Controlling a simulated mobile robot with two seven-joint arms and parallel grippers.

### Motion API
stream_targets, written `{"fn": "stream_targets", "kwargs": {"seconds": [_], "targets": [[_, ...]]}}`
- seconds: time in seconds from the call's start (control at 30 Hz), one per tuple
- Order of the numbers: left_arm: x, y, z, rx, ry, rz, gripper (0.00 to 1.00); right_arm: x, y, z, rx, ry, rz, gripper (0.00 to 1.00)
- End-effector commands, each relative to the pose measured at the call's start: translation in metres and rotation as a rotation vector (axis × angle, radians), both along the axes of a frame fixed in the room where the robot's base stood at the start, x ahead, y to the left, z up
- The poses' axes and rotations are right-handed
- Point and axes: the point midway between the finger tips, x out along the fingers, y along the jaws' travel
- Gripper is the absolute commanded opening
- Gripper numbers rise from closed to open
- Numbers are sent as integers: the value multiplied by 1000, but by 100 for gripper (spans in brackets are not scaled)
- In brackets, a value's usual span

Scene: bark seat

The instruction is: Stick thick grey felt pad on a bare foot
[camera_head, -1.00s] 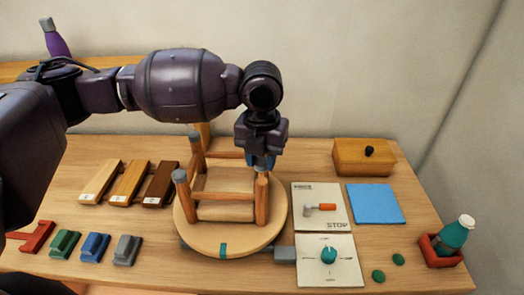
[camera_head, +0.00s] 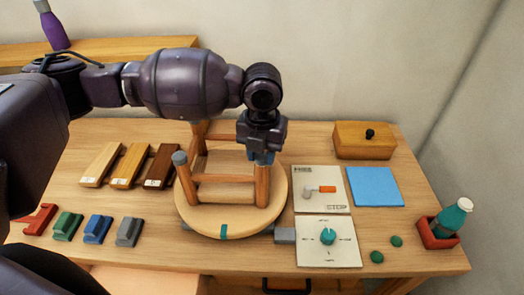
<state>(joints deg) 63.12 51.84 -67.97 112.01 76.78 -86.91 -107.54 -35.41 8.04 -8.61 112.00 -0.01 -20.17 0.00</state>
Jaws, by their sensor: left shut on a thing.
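An upside-down wooden stool stands on a round turntable (camera_head: 232,226), legs pointing up. Its front left leg (camera_head: 184,185) has a grey pad on its foot. The back left leg's foot is hidden behind my arm. My left gripper (camera_head: 262,158) points down over the front right leg (camera_head: 262,188), shut on a small grey-blue pad at that leg's foot. The fingers mostly hide the pad, so I cannot tell whether it is pressed on or stuck. The back right leg is largely hidden behind the gripper. My right gripper is out of view.
Two green pads (camera_head: 377,257) lie at the front right. A blue sheet (camera_head: 374,187), lidded wooden box (camera_head: 364,142), lever panel (camera_head: 321,189), dial panel (camera_head: 327,242) and bottle (camera_head: 453,215) in a red holder (camera_head: 438,236) stand right; wood samples (camera_head: 129,165) and coloured blocks (camera_head: 97,229) left.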

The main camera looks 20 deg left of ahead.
Motion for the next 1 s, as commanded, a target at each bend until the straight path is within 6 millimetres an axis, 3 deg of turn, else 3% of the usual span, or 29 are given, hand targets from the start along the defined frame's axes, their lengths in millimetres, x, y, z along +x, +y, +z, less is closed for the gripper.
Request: {"fn": "stream_targets", "kwargs": {"seconds": [0.73,0.77,0.93,1.0], "targets": [[0,0,-5,0,0,0,11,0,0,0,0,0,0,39],[0,0,-5,0,0,0,37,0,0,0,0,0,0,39],[0,0,-5,0,0,0,63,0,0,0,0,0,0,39],[0,0,-5,0,0,0,63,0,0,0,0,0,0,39]]}}
